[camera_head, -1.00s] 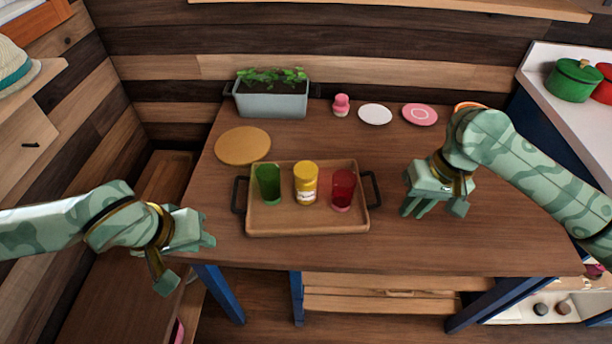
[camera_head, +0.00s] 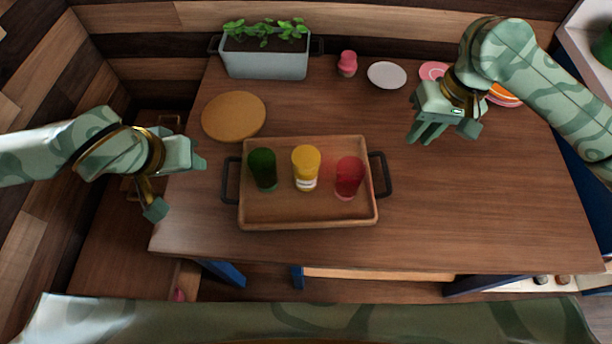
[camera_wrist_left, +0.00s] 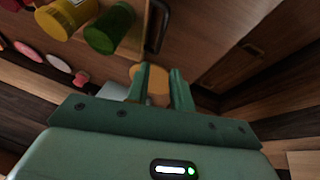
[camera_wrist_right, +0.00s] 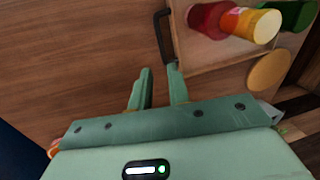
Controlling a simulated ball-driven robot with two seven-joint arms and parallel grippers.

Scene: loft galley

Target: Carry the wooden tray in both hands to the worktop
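The wooden tray (camera_head: 310,210) lies flat on the brown table (camera_head: 480,215), with a dark handle at each end. My right gripper (camera_head: 442,133) is open and empty, behind and right of the right handle (camera_head: 381,175), which shows in the right wrist view (camera_wrist_right: 163,36).
A planter (camera_head: 265,60), a pink bottle (camera_head: 347,63), a white plate (camera_head: 386,75) and a round board (camera_head: 234,116) sit at the table's back. A white counter (camera_head: 575,35) with a green pot (camera_head: 604,47) stands far right. The table right of the tray is clear.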

